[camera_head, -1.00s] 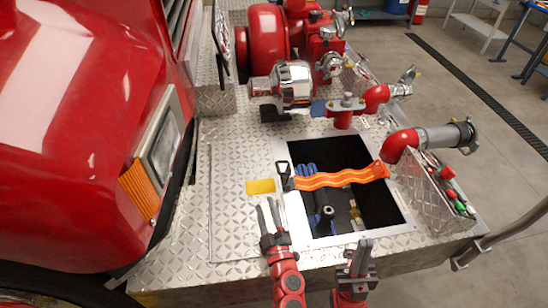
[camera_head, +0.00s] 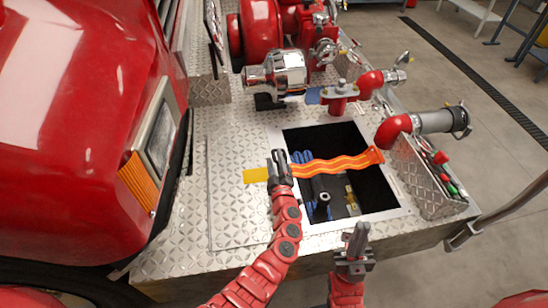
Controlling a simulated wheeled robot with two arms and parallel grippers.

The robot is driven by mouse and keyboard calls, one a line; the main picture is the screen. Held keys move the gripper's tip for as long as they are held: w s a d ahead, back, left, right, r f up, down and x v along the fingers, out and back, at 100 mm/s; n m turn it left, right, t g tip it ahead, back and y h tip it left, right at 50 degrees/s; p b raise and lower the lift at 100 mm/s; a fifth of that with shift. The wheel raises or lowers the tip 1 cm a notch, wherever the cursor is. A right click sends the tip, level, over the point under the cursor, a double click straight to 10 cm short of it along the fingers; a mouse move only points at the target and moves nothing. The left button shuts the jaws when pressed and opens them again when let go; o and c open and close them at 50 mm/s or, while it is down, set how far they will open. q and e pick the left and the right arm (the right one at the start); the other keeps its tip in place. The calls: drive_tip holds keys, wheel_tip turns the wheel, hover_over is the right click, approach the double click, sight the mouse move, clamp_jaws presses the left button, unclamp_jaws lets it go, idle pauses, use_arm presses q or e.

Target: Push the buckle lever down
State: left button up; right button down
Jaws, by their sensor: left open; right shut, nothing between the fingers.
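The orange strap (camera_head: 337,164) with yellow stripes runs across a square opening in the bumper plate. Its dark buckle and lever, at the strap's left end, are now mostly hidden behind my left gripper (camera_head: 279,155). My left gripper is open, with its fingertips at the buckle's place; I cannot tell whether they touch the lever. My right gripper (camera_head: 358,238) is shut and empty, in front of the opening's near edge, apart from the strap.
The opening (camera_head: 372,185) holds blue hose loops (camera_head: 304,158) and a black fitting (camera_head: 323,202). Red pump pipes (camera_head: 395,128) stand behind and right. The truck's red body (camera_head: 60,130) fills the left side.

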use_arm(q)
drive_tip(key=shift+w+a, duration=0.2)
drive_tip(key=shift+w, duration=0.7)
drive_tip(key=c, duration=0.7)
drive_tip(key=shift+f, duration=0.1)
clamp_jaws()
